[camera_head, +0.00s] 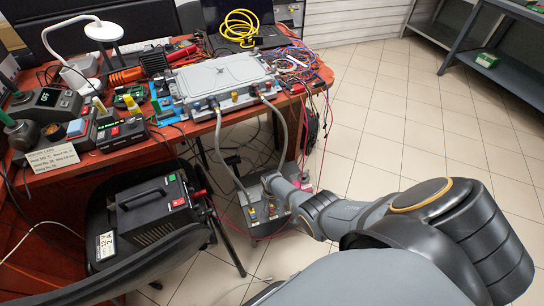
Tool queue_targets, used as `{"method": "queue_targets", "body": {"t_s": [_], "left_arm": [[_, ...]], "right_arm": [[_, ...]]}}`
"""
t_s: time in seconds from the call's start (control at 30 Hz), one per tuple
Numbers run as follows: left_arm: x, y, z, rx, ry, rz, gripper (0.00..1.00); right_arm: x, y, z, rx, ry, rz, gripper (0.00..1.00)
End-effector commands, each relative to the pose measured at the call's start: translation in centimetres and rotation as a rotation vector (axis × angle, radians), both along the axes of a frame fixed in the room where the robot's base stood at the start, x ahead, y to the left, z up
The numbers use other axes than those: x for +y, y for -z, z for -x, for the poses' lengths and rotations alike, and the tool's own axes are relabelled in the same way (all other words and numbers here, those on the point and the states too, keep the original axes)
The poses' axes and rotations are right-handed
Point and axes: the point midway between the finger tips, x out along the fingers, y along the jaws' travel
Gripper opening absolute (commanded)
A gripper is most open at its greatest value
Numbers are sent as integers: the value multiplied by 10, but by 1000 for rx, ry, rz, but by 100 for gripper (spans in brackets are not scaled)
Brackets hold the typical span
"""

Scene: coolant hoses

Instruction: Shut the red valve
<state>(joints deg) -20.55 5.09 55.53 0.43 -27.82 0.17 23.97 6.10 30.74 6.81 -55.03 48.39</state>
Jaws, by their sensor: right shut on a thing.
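A low grey coolant unit (266,230) stands on the floor beyond the table's front edge, with small brass and red fittings on top. My right arm reaches in from the lower right, and its gripper (270,184) is at the top of this unit. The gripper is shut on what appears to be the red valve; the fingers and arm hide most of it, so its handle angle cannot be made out. Two grey hoses (283,135) run from the unit up to the grey housing (222,76) on the table. My left gripper is not in view.
The red-brown table (120,160) is crowded with instruments, cables and a lamp (104,32). A chair (150,262) bears a black power supply (155,212) left of the unit. Thin red wires hang near my gripper. Tiled floor (390,110) is free at right, before a shelf (510,75).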

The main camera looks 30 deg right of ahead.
Motion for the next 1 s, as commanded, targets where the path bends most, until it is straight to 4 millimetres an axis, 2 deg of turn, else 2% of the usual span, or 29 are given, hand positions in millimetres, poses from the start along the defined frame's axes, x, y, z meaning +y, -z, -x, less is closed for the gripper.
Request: {"method": "queue_targets", "body": {"t_s": [0.3,0.73,0.77,0.9,1.0], "left_arm": [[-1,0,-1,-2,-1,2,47],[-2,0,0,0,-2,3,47],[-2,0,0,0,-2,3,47],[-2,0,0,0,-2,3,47],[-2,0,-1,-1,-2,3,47]], "right_arm": [[0,0,0,1,75,-1,0],[0,0,0,1,81,-1,0],[0,0,0,1,81,-1,27],[0,0,0,1,81,-1,46],[0,0,0,0,80,0,47]]}}
